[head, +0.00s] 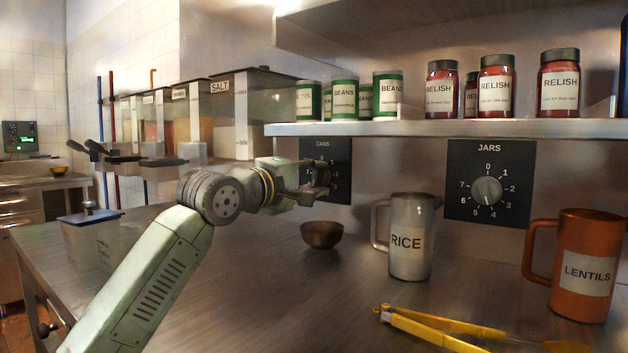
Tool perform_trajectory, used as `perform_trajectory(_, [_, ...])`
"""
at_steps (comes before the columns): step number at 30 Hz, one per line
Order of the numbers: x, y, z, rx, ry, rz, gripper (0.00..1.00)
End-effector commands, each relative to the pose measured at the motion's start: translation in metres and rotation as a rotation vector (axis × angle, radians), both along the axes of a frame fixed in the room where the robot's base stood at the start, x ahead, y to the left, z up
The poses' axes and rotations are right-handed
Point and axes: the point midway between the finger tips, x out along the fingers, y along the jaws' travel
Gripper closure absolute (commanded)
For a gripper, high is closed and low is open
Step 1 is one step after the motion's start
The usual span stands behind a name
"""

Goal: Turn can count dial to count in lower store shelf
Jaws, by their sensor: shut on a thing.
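The CANS dial panel (341,160) is a black plate on the wall below the left part of the store shelf (440,128). My gripper (318,179) is at this panel, shut on the can count dial. The gripper hides the knob and most of the numbers, so the dial's setting cannot be read. Several green BEANS cans (344,98) stand on the shelf above the panel; some are partly hidden behind others.
A JARS dial (487,190) is on the wall to the right, below several RELISH jars (496,88). On the counter are a brown bowl (322,235), a RICE mug (410,240), a LENTILS mug (580,265) and yellow tongs (435,326). Clear bins, including SALT (237,110), stand left.

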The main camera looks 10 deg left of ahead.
Motion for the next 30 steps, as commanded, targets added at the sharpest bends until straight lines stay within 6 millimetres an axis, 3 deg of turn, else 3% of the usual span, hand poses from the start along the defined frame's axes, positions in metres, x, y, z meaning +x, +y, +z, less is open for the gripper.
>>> perform_trajectory(12, [0.0002,-0.0001,-0.0015,0.151,-0.059,-0.001,0.98])
perform_trajectory(27, [0.0001,0.0000,-0.0014,0.165,-0.065,-0.001,0.98])
perform_trajectory(28, [0.0001,0.0000,-0.0014,0.165,-0.065,-0.001,0.68])
perform_trajectory(30, [0.0001,0.0001,-0.0014,0.165,-0.065,-0.001,0.64])
